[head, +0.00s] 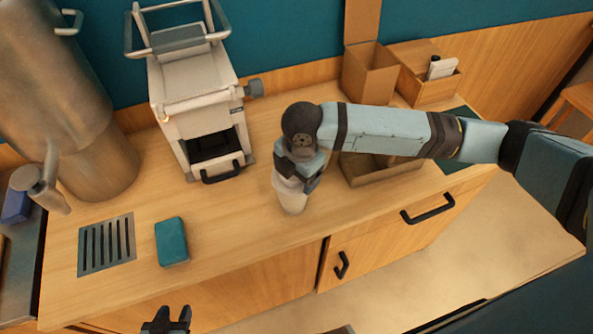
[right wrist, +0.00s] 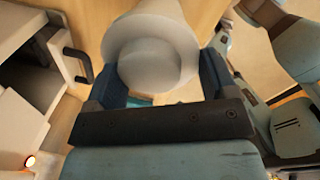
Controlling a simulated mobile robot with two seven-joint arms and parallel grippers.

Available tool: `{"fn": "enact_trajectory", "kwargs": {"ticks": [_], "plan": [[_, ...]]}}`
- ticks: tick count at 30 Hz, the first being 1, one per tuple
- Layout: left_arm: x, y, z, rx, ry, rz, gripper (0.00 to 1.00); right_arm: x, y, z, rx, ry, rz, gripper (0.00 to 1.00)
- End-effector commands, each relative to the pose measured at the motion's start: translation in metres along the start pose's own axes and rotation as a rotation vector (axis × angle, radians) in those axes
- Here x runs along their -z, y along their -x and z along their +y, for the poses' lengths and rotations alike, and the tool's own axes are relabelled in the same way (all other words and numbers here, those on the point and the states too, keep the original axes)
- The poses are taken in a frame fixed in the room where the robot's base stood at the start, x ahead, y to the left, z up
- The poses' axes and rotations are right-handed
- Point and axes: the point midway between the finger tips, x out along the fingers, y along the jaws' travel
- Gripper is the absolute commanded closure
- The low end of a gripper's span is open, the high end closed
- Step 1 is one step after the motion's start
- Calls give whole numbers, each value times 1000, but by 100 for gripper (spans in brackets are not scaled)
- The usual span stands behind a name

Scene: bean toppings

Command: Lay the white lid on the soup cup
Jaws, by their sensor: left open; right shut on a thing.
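The white soup cup (head: 293,204) stands on the wooden counter near its front edge, below my right gripper. My right gripper (head: 297,172) points down over it and is shut on the white lid (right wrist: 118,48), whose wide rim and narrower rounded middle show between the fingers in the right wrist view. The cup (right wrist: 150,7) shows beyond the lid there. The lid is at the cup's mouth; I cannot tell whether it touches the rim. The gripper hides much of the lid in the head view. My left gripper (head: 167,320) is open and empty, low in front of the counter.
A white machine (head: 190,80) stands behind left of the cup, a steel urn (head: 60,110) farther left. A teal block (head: 171,242) and a slotted grate (head: 106,246) lie at left. A brown box (head: 385,174) sits right of the cup, partly behind my arm. Counter left of the cup is clear.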

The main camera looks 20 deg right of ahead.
Motion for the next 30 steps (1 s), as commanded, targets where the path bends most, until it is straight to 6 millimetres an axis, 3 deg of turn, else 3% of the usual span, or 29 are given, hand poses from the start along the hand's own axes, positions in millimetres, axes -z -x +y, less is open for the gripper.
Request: {"fn": "enact_trajectory", "kwargs": {"ticks": [30], "plan": [[9,7,0,0,0,-2,57,0,1,0,0,1,0,46]]}}
